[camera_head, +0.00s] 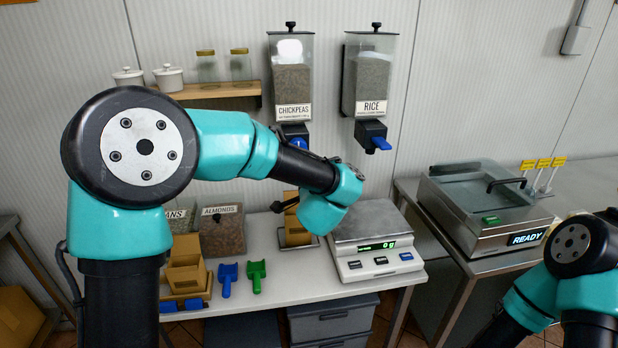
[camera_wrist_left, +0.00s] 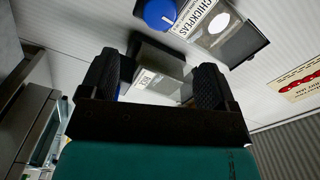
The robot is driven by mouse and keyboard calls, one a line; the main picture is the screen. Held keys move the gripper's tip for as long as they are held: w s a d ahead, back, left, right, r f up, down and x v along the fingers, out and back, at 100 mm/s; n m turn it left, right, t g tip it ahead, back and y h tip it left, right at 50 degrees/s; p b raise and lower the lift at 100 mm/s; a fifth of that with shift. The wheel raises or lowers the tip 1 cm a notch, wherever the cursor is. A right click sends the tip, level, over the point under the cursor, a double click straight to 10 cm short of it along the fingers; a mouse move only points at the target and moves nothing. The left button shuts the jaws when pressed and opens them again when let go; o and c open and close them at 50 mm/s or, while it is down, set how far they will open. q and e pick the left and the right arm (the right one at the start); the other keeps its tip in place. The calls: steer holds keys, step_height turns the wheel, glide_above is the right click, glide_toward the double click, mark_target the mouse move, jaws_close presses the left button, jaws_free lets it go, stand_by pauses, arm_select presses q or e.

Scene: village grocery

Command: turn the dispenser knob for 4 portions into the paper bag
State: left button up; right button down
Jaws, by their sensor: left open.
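The chickpeas dispenser (camera_head: 290,80) hangs on the wall with a blue knob (camera_head: 294,143) at its lower end. The rice dispenser (camera_head: 369,80) hangs to its right with its own blue knob (camera_head: 381,143). A brown paper bag (camera_head: 298,238) stands on the counter below the chickpeas dispenser, partly hidden by my left arm. My left gripper (camera_head: 284,205) is in front of that bag, below the knobs. In the left wrist view its fingers (camera_wrist_left: 158,78) are apart, with nothing held; the chickpeas knob (camera_wrist_left: 160,13) shows beyond them. My right gripper is out of view.
A scale (camera_head: 376,262) reading 0 g stands right of the bag. More brown bags (camera_head: 187,275), a blue scoop (camera_head: 227,278), a green scoop (camera_head: 257,274) and an almonds bin (camera_head: 222,235) are to the left. A machine (camera_head: 485,200) reading READY stands at the right.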

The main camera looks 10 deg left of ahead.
arm_select(q)
steer(key=v, duration=0.4)
steer(key=shift+s, duration=0.1)
stand_by(0.7)
steer(key=s+a+f+n+g+h, duration=0.1)
steer(key=a+f+g+h, duration=0.15)
steer(key=f, duration=0.75)
steer(key=s+a+f+n+g+h, duration=0.1)
steer(key=s+f+g+h, duration=0.15)
steer(key=f, duration=0.85)
steer(key=s+a+f+n+g+h, duration=0.1)
steer(key=f+h, duration=0.2)
steer(key=f, duration=0.7)
steer(key=s+a+f+n+g+h, duration=0.1)
steer(key=s+f+n+g, duration=0.3)
steer(key=s+f, duration=0.5)
steer(key=s+a+f+n+g+h, duration=0.1)
steer(key=s+f+n+g, duration=0.3)
steer(key=s+f, duration=0.4)
steer(key=s+g+h, duration=0.1)
steer(key=s, duration=0.4)
steer(key=shift+a+f+g, duration=0.2)
steer(key=shift+f+g, duration=0.1)
steer(key=shift+f, duration=0.1)
